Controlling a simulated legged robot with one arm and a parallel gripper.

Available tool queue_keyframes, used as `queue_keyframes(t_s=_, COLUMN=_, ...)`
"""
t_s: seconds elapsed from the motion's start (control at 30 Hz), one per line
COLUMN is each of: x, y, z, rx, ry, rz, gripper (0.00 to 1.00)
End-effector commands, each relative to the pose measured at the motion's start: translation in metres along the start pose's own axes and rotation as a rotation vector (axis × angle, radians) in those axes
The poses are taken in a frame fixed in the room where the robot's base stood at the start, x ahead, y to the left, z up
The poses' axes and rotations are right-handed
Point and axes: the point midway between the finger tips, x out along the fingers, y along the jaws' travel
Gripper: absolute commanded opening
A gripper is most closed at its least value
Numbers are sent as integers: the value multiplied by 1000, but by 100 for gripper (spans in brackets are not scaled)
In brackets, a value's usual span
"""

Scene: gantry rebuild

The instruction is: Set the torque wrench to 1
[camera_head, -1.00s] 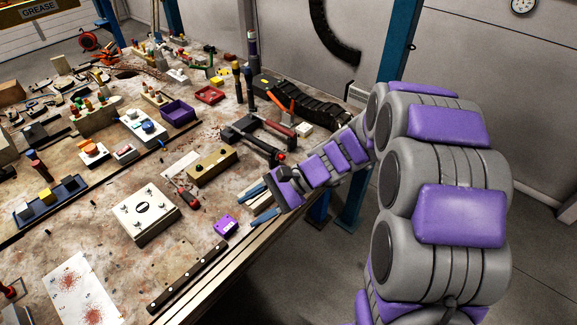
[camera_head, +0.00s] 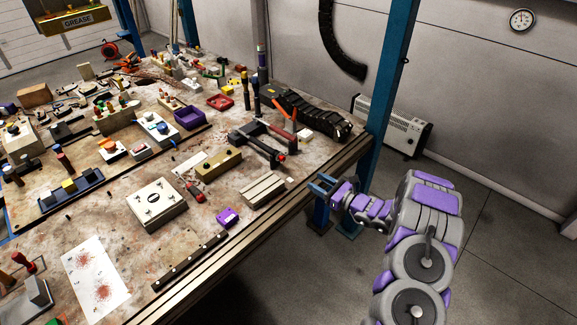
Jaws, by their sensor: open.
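I cannot pick out the torque wrench or a 1 marking for certain at this size. A long dark bar with light dots (camera_head: 190,261) lies along the front edge of the bench. A dark clamp-like tool with a red end (camera_head: 270,145) lies farther back, and a small red-handled tool (camera_head: 195,192) lies near the middle. My gripper (camera_head: 321,184), with blue fingers, is open and empty. It appears just off the bench's right edge, apart from these tools.
The cluttered bench (camera_head: 240,238) holds a pale box with a round dial (camera_head: 157,204), a ridged beige block (camera_head: 263,190), a small purple block (camera_head: 228,217) and a brass-coloured block (camera_head: 218,164). A blue post (camera_head: 386,95) and a white heater (camera_head: 395,125) stand behind my arm. Floor right is open.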

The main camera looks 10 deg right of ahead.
Motion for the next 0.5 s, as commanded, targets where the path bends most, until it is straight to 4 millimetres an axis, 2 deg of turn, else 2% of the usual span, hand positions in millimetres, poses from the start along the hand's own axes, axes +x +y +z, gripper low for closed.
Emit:
queue_keyframes(t_s=0.1, x=-6, y=-12, z=-12, rx=23, ry=-3, rz=-45, gripper=52)
queue_keyframes(t_s=0.23, x=-2, y=-14, z=-15, rx=27, ry=-3, rz=-56, gripper=52)
queue_keyframes(t_s=0.37, x=14, y=-14, z=-15, rx=24, ry=-3, rz=-52, gripper=52)
queue_keyframes(t_s=0.5, x=40, y=-16, z=-15, rx=22, ry=-5, rz=-51, gripper=52)
